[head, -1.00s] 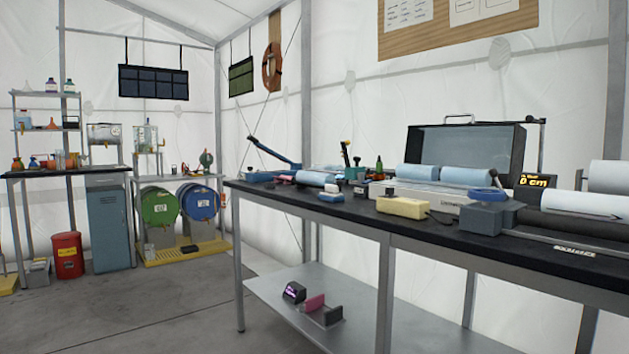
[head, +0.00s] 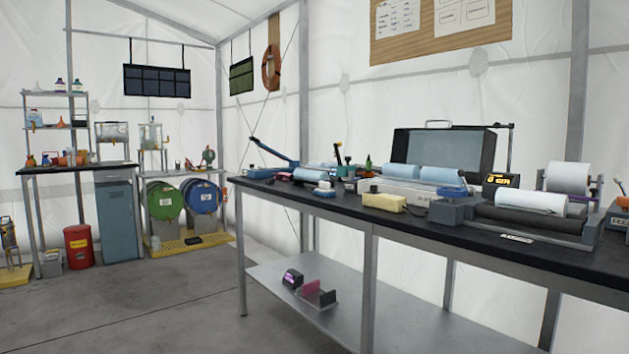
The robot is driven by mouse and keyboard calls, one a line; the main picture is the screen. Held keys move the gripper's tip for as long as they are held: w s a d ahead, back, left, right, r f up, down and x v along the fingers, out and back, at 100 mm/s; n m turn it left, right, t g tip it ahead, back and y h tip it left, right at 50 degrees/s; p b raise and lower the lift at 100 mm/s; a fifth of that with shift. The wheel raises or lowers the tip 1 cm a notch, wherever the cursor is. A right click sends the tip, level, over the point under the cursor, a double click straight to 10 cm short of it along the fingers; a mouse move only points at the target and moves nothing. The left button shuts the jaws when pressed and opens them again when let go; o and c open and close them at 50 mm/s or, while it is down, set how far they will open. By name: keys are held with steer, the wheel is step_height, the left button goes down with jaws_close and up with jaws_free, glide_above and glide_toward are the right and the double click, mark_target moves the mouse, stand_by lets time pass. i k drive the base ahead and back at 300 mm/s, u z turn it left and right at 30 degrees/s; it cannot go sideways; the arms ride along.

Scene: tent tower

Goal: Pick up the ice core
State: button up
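Pale blue cylinders that look like ice core pieces lie on the black-topped bench (head: 345,208). Two lie end to end, a left one (head: 403,171) and a right one (head: 439,175), on a long pale tray (head: 410,190) in front of a dark open case. Another pale blue cylinder (head: 311,175) lies farther left. I cannot tell which one is the ice core. My gripper is not in view.
A yellow block (head: 384,202) sits near the bench's front edge. A lower shelf (head: 350,315) holds small items. Floor (head: 190,310) is clear at left.

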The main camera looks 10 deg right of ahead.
mark_target(316, 176)
steer(key=u, duration=0.7)
steer(key=i, duration=0.7)
steer(key=u, duration=0.4)
steer(key=i, duration=1.3)
steer(key=z, duration=0.4)
